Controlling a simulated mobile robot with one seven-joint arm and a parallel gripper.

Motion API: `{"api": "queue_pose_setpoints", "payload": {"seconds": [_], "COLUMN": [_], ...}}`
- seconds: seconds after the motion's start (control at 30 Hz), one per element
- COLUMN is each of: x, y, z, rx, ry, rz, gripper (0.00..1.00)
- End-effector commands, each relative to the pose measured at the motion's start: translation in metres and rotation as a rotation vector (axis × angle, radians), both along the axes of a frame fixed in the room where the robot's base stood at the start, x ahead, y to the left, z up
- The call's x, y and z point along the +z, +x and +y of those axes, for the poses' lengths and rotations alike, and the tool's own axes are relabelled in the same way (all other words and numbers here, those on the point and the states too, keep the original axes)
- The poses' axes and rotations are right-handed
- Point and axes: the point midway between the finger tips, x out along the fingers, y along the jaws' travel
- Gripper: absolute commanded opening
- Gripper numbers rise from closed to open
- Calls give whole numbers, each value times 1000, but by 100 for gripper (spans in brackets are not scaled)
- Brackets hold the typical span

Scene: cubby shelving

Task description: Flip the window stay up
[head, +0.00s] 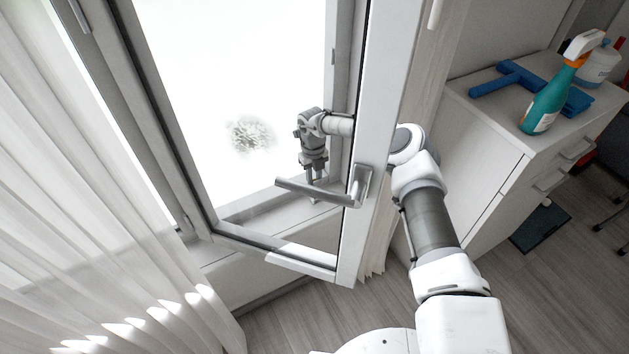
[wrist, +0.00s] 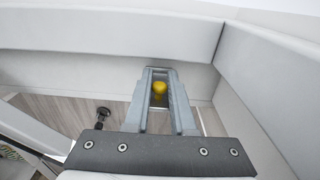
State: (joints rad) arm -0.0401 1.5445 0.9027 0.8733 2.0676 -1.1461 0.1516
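The window sash (head: 381,135) stands open, with its metal handle (head: 325,190) on the near side. My gripper (head: 315,182) points down behind the handle, above the sill. In the wrist view, my gripper's fingers (wrist: 160,100) are close together, with a small yellow knob (wrist: 159,88) showing in the narrow gap. I cannot tell whether the fingers touch the knob. The window stay is not clearly made out; the knob may be part of it. A dark knobbed piece (wrist: 103,114) shows left of the fingers.
A sheer curtain (head: 90,200) hangs at the left. A white cabinet (head: 490,135) at the right holds a green spray bottle (head: 548,100) and a blue squeegee (head: 510,77). The sash edge stands close to my arm.

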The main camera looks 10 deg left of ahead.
Motion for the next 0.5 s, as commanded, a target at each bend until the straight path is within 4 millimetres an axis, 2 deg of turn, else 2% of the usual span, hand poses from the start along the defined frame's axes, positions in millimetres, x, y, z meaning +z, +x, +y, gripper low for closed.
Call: {"api": "queue_pose_setpoints", "payload": {"seconds": [0.03,0.13,0.5], "x": [2,1,6], "y": [2,1,1], "z": [-1,-1,0], "rx": [-2,-2,-1], "ry": [-1,0,2], "rz": [-3,-2,-1], "gripper": [32,50,50]}}
